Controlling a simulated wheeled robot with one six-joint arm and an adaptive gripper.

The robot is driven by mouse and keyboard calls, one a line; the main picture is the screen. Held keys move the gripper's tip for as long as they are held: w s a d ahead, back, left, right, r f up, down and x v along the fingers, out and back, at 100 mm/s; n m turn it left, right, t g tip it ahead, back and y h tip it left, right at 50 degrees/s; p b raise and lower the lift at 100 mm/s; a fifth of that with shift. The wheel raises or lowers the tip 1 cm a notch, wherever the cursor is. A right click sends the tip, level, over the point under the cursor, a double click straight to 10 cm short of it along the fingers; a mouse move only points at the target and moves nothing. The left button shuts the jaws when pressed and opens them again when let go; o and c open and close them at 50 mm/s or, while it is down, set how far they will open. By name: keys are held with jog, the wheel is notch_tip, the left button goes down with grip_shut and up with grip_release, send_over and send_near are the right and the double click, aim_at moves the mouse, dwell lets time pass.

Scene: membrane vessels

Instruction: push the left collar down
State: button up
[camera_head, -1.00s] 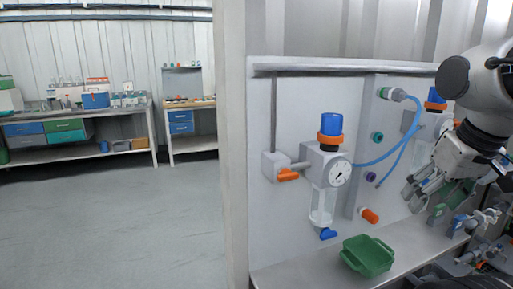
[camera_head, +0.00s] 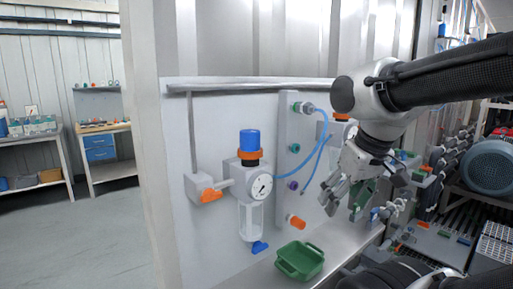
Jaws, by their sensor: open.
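The left collar (camera_head: 250,154) is an orange ring under the blue knob (camera_head: 249,140) of the left regulator, which has a round gauge (camera_head: 262,187) and a clear bowl (camera_head: 250,221). The right unit's orange collar (camera_head: 341,117) is partly hidden behind my arm. My gripper (camera_head: 345,196) is open and appears empty, with its fingers pointing down. It is to the right of the left collar and lower in the picture, apart from it.
A green tray (camera_head: 300,262) sits on the shelf below the regulator. A blue hose (camera_head: 322,150) loops between the left regulator and my gripper. An orange-handled valve (camera_head: 209,195) is at left. Clear floor lies farther left; a motor (camera_head: 493,166) stands right.

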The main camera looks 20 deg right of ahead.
jog(key=shift+w+r, duration=0.1)
jog(key=shift+r, duration=0.1)
jog(key=c, duration=0.3)
jog(key=shift+n+g, duration=0.8)
jog(key=w+a+r, duration=0.1)
jog(key=w+r, duration=0.2)
jog(key=r, duration=0.1)
jog(key=w+a+r, duration=0.2)
jog(key=w+r, duration=0.1)
jog(key=r, duration=0.2)
jog(key=w+a+r, duration=0.1)
jog(key=w+r, duration=0.3)
jog(key=r, duration=0.1)
jog(key=shift+a+r, duration=0.1)
jog(key=shift+a, duration=0.25)
grip_shut()
notch_tip(320, 180, up, 14)
jog(key=n+g, duration=0.2)
jog(key=g, duration=0.1)
send_over(246, 130)
jog(key=f, duration=1.4)
jog(key=shift+w+d, duration=0.1)
jog(key=shift+w, duration=0.15)
